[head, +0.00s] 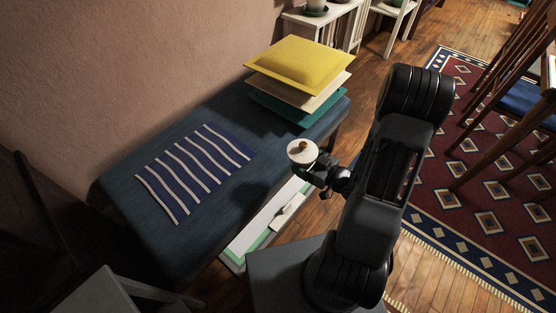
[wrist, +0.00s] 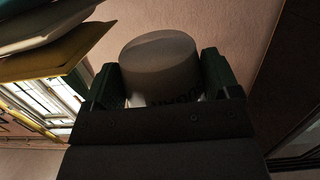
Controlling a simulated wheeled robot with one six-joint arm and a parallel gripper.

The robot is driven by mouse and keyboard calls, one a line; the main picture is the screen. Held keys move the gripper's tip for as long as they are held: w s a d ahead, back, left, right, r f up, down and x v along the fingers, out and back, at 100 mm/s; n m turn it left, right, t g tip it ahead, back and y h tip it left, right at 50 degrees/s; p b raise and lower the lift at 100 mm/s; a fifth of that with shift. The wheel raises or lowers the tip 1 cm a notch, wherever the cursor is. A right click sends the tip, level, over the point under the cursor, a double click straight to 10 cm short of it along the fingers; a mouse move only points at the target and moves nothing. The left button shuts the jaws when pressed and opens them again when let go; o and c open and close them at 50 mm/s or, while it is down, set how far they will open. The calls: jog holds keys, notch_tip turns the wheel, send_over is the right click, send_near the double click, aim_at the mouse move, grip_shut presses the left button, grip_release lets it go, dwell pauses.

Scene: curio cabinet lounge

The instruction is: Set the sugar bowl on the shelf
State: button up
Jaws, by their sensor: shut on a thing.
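The sugar bowl (head: 302,151) is white and round, with a brown knob on its lid. My gripper (head: 314,168) is shut on it and holds it in the air near the front edge of the blue bench. In the wrist view the bowl (wrist: 160,65) sits between the two green fingers of my gripper (wrist: 160,85), its surface in shadow. A white shelf unit (head: 348,28) stands at the back against the wall, with a potted plant on top. I cannot tell whether it is the task's shelf.
A blue bench (head: 180,240) carries a striped cloth (head: 195,172) and a stack of cushions (head: 300,66). A low white tray-like thing with a green edge (head: 262,232) is below the bench front. A patterned rug (head: 480,220) and wooden chairs (head: 505,90) are at right.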

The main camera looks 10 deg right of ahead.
dwell(0.3)
jog(key=shift+w+a+f, duration=0.1)
jog(key=shift+f, duration=0.05)
jog(key=w+a+f+b, duration=0.3)
jog(key=w+f, duration=0.1)
jog(key=w, duration=0.4)
jog(key=b, duration=0.2)
send_over(281, 161)
jog(key=f, duration=0.5)
jog(key=shift+s+d, duration=0.2)
jog(key=shift+s, duration=0.1)
jog(key=shift+w+a+f+b, duration=0.1)
jog(key=shift+w+f+b, duration=0.2)
jog(key=shift+f+b, duration=0.1)
jog(key=shift+w+f+b, duration=0.1)
jog(key=shift+f+b, duration=0.7)
jog(key=shift+f, duration=0.5)
jog(key=shift+f, duration=0.1)
jog(key=shift+f, duration=0.15)
jog(key=o, duration=1.1)
jog(key=shift+c, duration=0.2)
